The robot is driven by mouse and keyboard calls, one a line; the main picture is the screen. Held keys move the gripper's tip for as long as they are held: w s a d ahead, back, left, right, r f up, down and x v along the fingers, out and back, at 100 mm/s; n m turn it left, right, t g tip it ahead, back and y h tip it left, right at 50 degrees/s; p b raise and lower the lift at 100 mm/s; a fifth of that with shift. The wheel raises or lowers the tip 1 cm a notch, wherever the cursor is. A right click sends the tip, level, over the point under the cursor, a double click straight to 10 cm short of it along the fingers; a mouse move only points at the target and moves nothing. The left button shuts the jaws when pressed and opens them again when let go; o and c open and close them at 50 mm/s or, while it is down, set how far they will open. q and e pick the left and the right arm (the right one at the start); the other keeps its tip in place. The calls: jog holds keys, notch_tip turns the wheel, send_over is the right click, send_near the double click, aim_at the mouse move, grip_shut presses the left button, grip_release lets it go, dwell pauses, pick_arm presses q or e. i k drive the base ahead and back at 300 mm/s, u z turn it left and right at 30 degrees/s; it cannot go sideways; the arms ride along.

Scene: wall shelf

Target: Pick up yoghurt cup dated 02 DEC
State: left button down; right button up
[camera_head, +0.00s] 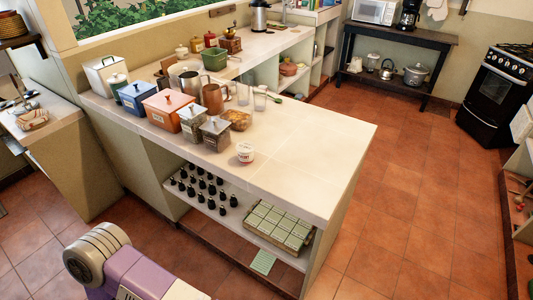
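A small white cup with a red marking (245,153) stands upright near the front edge of the light counter (325,140). It looks like a yoghurt cup, but no date can be read on it at this size. No other cup like it can be made out. Part of my own arm, purple and grey, shows at the bottom left, well short of the counter. Neither gripper is in view.
Grey canisters (215,133), an orange box (168,109) and a copper jug (213,98) stand left of and behind the cup. Dark bottles (205,190) and a crate of green-labelled packs (280,228) fill the shelf below. The counter's right part is clear.

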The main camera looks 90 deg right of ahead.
aim_at(245, 149)
jog(key=z, duration=2.1)
